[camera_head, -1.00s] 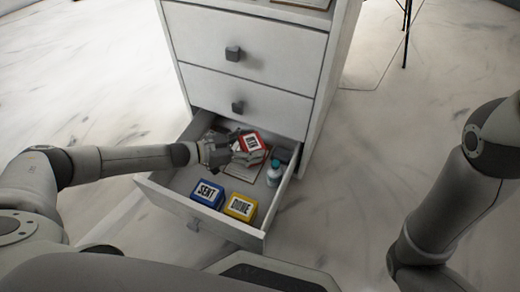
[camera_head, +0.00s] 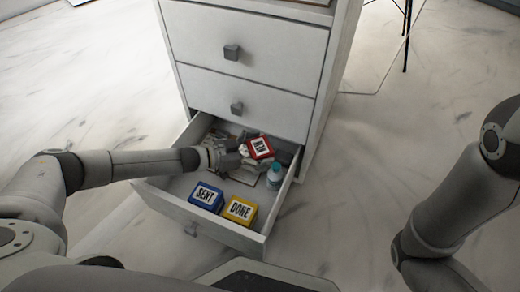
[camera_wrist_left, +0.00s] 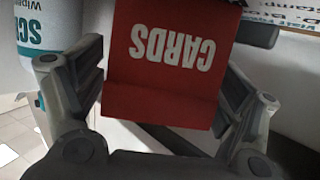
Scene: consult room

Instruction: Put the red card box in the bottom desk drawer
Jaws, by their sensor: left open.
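The red card box (camera_head: 260,148) is inside the open bottom drawer (camera_head: 168,205), toward its back right, and looks tilted. In the left wrist view the red card box (camera_wrist_left: 165,60) fills the space between the fingers, its CARDS lettering upside down. My left gripper (camera_head: 242,157) is down in the drawer at the box. Its jaws (camera_wrist_left: 165,95) are open, with a finger on each side of the box. I cannot tell whether they touch it, or whether its underside rests on anything. My right gripper is out of view; only its arm shows at right.
A blue SENT box (camera_head: 206,196) and a yellow DONE box (camera_head: 239,209) stand at the drawer's front. A white bottle with a teal cap (camera_head: 274,177) stands at the right, beside the gripper. The upper drawers (camera_head: 245,45) are shut.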

